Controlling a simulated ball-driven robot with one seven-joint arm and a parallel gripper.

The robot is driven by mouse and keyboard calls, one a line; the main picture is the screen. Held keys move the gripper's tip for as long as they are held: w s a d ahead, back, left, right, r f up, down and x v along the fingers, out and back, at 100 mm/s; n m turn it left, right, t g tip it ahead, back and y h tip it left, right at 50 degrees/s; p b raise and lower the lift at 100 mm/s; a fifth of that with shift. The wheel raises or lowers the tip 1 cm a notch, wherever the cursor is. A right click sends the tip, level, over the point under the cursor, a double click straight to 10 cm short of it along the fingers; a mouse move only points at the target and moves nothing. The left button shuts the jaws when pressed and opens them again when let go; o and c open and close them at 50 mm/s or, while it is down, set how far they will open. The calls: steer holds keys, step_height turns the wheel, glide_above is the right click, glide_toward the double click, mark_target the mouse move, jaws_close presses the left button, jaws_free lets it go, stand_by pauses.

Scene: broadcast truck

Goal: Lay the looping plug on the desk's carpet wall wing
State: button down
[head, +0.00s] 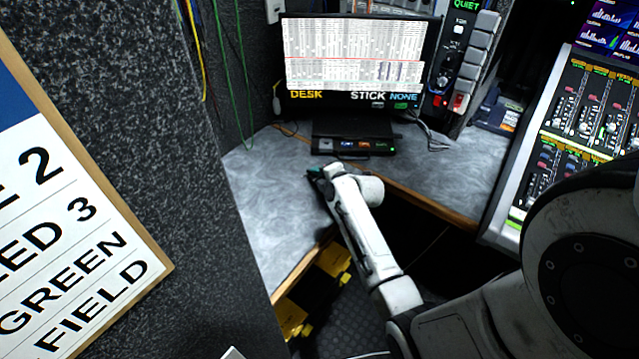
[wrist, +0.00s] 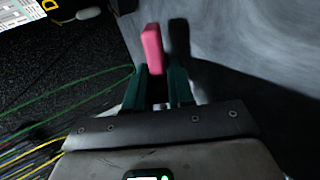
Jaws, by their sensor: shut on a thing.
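The looping plug shows as a pink block (wrist: 152,48) in the wrist view, held between the green fingers of my gripper (wrist: 160,78). My gripper is shut on it, and the plug's far end sticks out past the fingers. In the head view my gripper (head: 315,174) is over the grey desk wing (head: 268,200) beside the carpet wall (head: 225,90); the plug is hidden there. The wing's surface also shows in the wrist view (wrist: 235,40), with a dark shadow beside the fingers. I cannot tell whether the plug touches the surface.
A monitor (head: 355,65) and a black box with lit buttons (head: 352,140) stand at the back of the desk. Green and yellow cables (head: 235,90) hang along the carpet wall. A mixing console (head: 570,120) is at the right. The wing left of my gripper is clear.

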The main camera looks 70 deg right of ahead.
steer(key=c, duration=1.1)
jaws_free()
steer(key=shift+p+v, duration=1.7)
steer(key=shift+v, duration=2.35)
steer(key=r+p, duration=0.1)
steer(key=r, duration=0.1)
steer(key=s+a+r+p, duration=0.1)
steer(key=r+p, duration=0.1)
steer(key=r, duration=0.1)
steer(key=s+r+p, duration=0.1)
steer(key=r+p, duration=0.1)
steer(key=shift+s+a+r, duration=0.15)
steer(key=shift+a+r, duration=0.05)
